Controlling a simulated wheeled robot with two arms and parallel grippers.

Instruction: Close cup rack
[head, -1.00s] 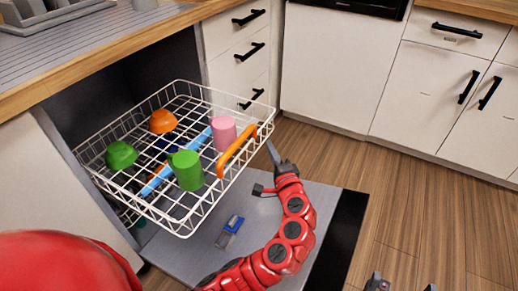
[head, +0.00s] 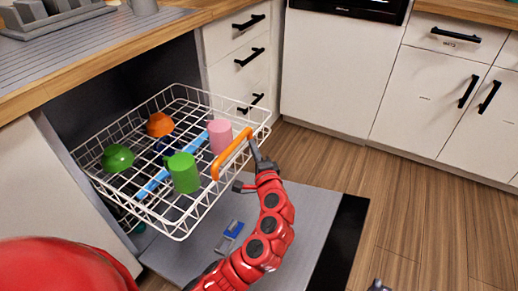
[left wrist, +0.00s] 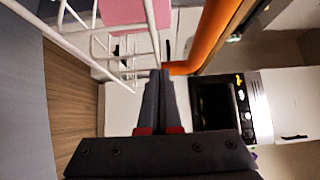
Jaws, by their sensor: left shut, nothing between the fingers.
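The cup rack (head: 205,213) is a white wire basket, pulled out over the open, lowered door (head: 300,215). Its orange handle (head: 232,155) is on the near right side and also shows in the left wrist view (left wrist: 207,38). My left gripper (head: 256,150) is shut and empty, with its tips at the handle's upper end, beside the rack's edge. In the left wrist view its fingers (left wrist: 160,78) are together, close to the handle; contact is unclear. A small dark part of my right gripper (head: 378,286) shows at the bottom edge; its jaws cannot be made out.
The rack holds a pink cup (head: 220,136), green cup (head: 184,173), green bowl (head: 117,158), orange bowl (head: 160,124) and blue utensil (head: 158,180). A small blue object (head: 231,229) lies on the door. Drawers (head: 236,60) stand behind; floor at right is clear.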

